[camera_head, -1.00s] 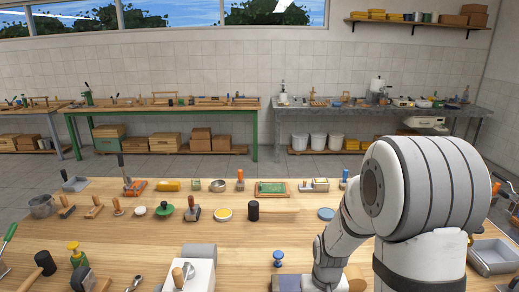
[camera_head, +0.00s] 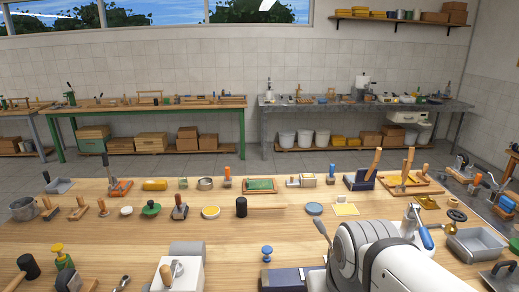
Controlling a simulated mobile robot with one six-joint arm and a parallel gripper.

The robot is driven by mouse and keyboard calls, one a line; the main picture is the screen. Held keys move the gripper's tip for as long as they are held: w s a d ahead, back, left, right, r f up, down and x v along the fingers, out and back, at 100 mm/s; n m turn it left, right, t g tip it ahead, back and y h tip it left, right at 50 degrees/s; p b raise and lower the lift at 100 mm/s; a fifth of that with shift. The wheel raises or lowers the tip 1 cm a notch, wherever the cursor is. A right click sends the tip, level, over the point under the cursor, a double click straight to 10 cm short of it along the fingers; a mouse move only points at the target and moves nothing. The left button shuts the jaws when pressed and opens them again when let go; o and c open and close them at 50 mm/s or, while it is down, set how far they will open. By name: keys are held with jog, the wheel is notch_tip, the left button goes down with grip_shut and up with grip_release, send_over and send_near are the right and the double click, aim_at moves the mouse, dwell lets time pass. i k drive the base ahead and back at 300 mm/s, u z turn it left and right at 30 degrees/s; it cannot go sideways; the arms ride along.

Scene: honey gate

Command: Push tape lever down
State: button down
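A white box-shaped device (camera_head: 190,276) stands at the front of the wooden workbench, left of centre. It has a short lever with a wooden grip (camera_head: 166,273) on top and a grey rounded part (camera_head: 187,248) behind it. It may be the tape dispenser with its lever, but no tape can be made out. The lever's exact angle is hard to tell. My arm covers the bench's front right of centre, well to the right of this device. My gripper cannot be made out.
A blue-knobbed piece (camera_head: 267,253) and a dark blue block (camera_head: 290,279) stand between the device and my arm. Several tools line the back.

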aim_at(322, 229)
jog(key=u, duration=1.7)
jog(key=k, duration=0.8)
jog(key=z, duration=1.1)
jog(key=i, duration=0.95)
jog(key=z, duration=0.05)
